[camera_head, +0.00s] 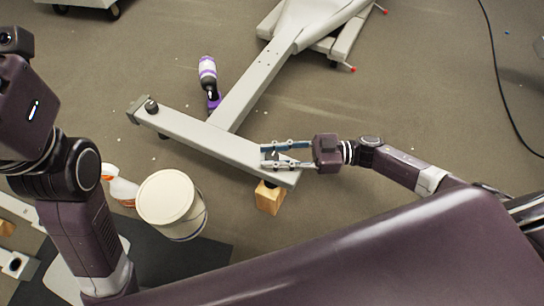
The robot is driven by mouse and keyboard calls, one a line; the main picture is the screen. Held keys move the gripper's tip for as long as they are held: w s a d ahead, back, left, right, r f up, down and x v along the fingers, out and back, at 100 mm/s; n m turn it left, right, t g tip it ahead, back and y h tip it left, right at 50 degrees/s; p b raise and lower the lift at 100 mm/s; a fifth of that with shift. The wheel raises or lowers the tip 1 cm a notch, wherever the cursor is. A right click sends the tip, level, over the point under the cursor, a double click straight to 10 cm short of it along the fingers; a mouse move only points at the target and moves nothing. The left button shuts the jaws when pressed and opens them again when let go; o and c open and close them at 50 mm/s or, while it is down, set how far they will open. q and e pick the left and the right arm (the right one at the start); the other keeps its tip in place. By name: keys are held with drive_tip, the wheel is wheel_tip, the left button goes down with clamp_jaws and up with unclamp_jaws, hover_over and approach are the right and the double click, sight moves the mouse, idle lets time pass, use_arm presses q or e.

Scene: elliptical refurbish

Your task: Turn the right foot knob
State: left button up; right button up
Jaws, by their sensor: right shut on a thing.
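The elliptical's grey base frame (200,133) lies across the floor as a crossbar with a long beam running up to the top. A dark foot knob (151,106) shows at the bar's left end. At the bar's right end, my right gripper (270,156) reaches in from the right and its fingers are shut around the right foot knob (270,159), which is mostly hidden between them. A wooden block (268,197) stands under that end. Of my left arm only the links show at the left edge; its fingers are not visible.
A purple and white drill (209,80) stands on the floor beside the long beam. A white bucket (166,197) and an orange and white spray bottle (121,187) are at lower left near a dark mat (213,252). A black cable (497,75) lies at right.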

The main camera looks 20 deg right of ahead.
drive_tip(key=shift+g, duration=0.3)
drive_tip(key=o, duration=1.2)
drive_tip(key=v, duration=1.2)
drive_tip(key=shift+f, duration=0.1)
